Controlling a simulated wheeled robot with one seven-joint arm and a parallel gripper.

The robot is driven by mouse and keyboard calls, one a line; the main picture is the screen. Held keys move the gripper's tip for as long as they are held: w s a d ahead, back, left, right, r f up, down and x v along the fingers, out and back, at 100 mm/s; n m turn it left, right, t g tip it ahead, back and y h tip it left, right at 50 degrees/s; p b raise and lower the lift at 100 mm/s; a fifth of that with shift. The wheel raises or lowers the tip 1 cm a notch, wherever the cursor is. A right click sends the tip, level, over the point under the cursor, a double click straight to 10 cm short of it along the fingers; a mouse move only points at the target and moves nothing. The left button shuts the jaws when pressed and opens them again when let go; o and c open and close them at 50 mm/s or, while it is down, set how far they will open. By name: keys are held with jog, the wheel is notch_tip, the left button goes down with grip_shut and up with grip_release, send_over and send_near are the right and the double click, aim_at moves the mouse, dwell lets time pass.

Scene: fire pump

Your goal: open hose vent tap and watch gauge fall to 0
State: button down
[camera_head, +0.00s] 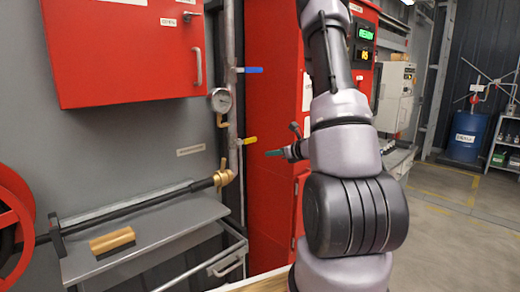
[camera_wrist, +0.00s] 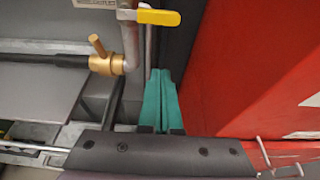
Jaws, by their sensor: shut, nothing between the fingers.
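The round white gauge (camera_head: 221,100) is on the vertical pipe in the head view; its reading is too small to make out. Below it is a yellow lever (camera_head: 246,141), level, which shows near the top of the wrist view (camera_wrist: 158,17). A brass fitting with a small handle (camera_head: 223,178) sits at the hose end, and it shows left of my fingers in the wrist view (camera_wrist: 108,58). I cannot tell which of these is the vent tap. My gripper (camera_head: 271,153) is right of the yellow lever, apart from it. Its teal fingers (camera_wrist: 160,73) are shut and empty.
A blue lever (camera_head: 250,70) is higher on the pipe. A red cabinet (camera_head: 128,48) hangs at upper left, and a tall red panel (camera_head: 268,120) stands behind my gripper. A grey shelf (camera_head: 165,225) holds a wooden brush (camera_head: 113,242). A red reel (camera_head: 15,215) is at far left.

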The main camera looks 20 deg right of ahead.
aim_at(247, 142)
jog(key=x, duration=1)
jog(key=shift+s+r, duration=0.15)
jog(key=shift+r, duration=1.85)
